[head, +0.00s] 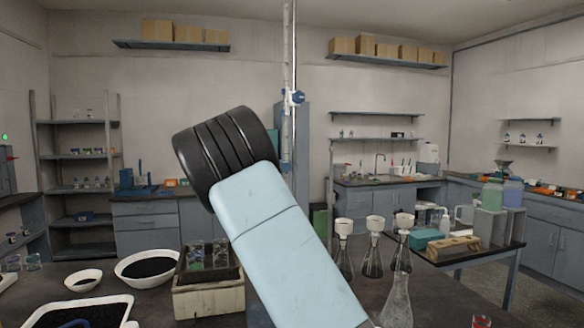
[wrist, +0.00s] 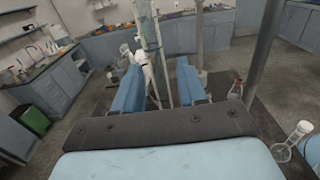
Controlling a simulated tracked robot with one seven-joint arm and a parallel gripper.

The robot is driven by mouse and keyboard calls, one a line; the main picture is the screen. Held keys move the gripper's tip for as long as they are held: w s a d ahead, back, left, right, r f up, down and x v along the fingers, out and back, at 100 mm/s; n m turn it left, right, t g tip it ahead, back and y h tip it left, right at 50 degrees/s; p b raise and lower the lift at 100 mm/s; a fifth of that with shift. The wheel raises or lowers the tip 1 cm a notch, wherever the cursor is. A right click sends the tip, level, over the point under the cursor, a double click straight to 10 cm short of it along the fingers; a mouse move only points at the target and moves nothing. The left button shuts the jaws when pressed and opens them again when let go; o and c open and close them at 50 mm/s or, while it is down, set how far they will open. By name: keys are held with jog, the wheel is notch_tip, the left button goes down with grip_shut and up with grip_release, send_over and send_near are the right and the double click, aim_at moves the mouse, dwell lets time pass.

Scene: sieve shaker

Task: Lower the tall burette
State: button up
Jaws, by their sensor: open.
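The tall burette (head: 287,45) stands upright as a thin pale tube, held along a thin metal stand rod (head: 294,60) with a blue clamp knob (head: 297,98). Its lower part is hidden behind my arm in the head view. My gripper is hidden there too. In the wrist view, my gripper (wrist: 158,68) is open, with two blue fingers spread apart. A greenish clear tube, which looks like the burette (wrist: 149,32), and a white clamp-like part (wrist: 141,58) show in the gap between the fingers. I cannot tell whether the tube is between the fingers or just beyond them.
Flasks with white funnels (head: 374,228) and a clear conical flask (head: 397,300) stand right of my arm.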

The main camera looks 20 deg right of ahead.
jog(key=shift+d, duration=0.85)
grip_shut()
